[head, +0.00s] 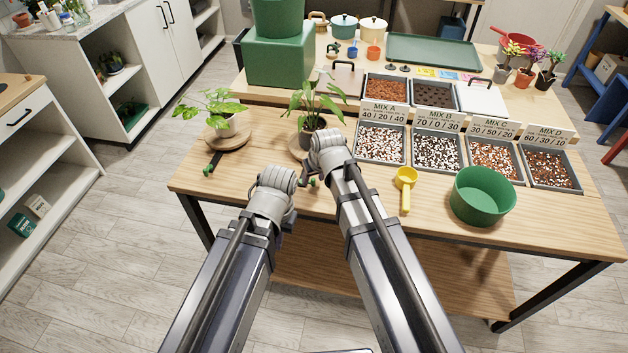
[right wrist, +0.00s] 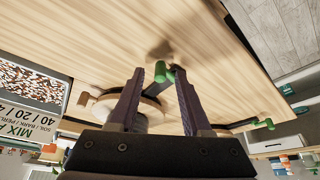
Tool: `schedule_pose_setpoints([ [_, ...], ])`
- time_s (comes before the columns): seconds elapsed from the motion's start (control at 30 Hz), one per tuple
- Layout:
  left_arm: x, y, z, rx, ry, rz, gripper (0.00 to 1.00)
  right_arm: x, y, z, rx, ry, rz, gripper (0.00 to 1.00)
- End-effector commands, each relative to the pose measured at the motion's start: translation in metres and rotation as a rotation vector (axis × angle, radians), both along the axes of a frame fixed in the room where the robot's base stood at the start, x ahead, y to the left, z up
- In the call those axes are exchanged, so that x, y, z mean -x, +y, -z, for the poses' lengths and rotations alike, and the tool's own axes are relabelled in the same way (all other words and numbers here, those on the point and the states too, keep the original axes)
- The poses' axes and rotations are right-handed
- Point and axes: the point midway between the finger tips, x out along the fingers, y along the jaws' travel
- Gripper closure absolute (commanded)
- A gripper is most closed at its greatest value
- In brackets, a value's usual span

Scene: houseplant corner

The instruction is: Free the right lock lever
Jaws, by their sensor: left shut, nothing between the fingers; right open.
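The right lock lever has a green knob (right wrist: 160,72) on a dark arm, beside a round wooden stand (right wrist: 144,112). In the head view its green end (head: 312,182) shows just left of my right arm, which partly covers the lever and stand. My right gripper (right wrist: 158,74) is open, its fingertips on either side of the knob; whether they touch it I cannot tell. My left gripper (head: 276,184) is shut and empty, over the table's front edge, left of and lower than the right one. Its fingertips are mostly hidden.
A second lever with a green knob (head: 208,170) lies by the left plant's wooden stand (head: 245,141). A potted plant (head: 312,100) stands just behind my right gripper. To the right are mix trays (head: 382,142), a yellow scoop (head: 406,180) and a green bowl (head: 482,196).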

Motion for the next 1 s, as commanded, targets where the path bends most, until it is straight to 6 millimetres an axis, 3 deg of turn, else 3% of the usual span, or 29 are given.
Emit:
schedule_pose_setpoints([
  [0.1, 0.0000, 0.0000, -0.0006, 0.000, 0.000, 0.000, 1.00, 0.0002, 0.0000, -0.0006, 0.000, 0.000, 0.000, 0.54],
  [0.5, 0.0000, -0.0001, -0.0005, 0.000, 0.000, 0.000, 1.00, 0.0002, -0.0001, -0.0006, 0.000, 0.000, 0.000, 0.99],
  [1.0, 0.0000, -0.0001, -0.0005, 0.000, 0.000, 0.000, 1.00, -0.0017, -0.0014, -0.0004, -0.001, 0.001, -0.034, 1.00],
])
